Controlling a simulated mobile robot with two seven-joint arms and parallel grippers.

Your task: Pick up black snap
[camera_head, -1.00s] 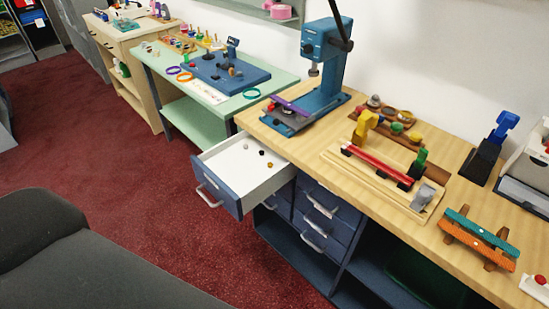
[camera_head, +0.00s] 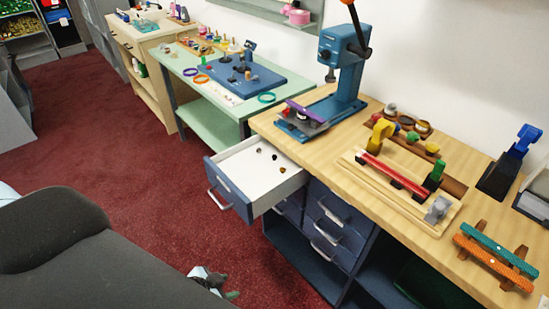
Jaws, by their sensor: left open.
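A pulled-out drawer (camera_head: 291,181) with a white inside juts from the blue cabinet under the wooden counter. Three small snaps lie apart in it. The middle one looks like the black snap (camera_head: 274,157). A second snap (camera_head: 259,149) lies behind it to the left, its colour hard to tell. An amber-brown snap (camera_head: 282,170) lies nearer the front right. My left gripper (camera_head: 229,287) shows at the bottom, low in the picture and well clear of the drawer. It is open, with nothing seen between its fingers. My right gripper is not in view.
A blue press (camera_head: 347,75) stands on the wooden counter (camera_head: 330,143). A green table (camera_head: 225,112) stands behind. Red carpet (camera_head: 150,180) lies open left of the drawer.

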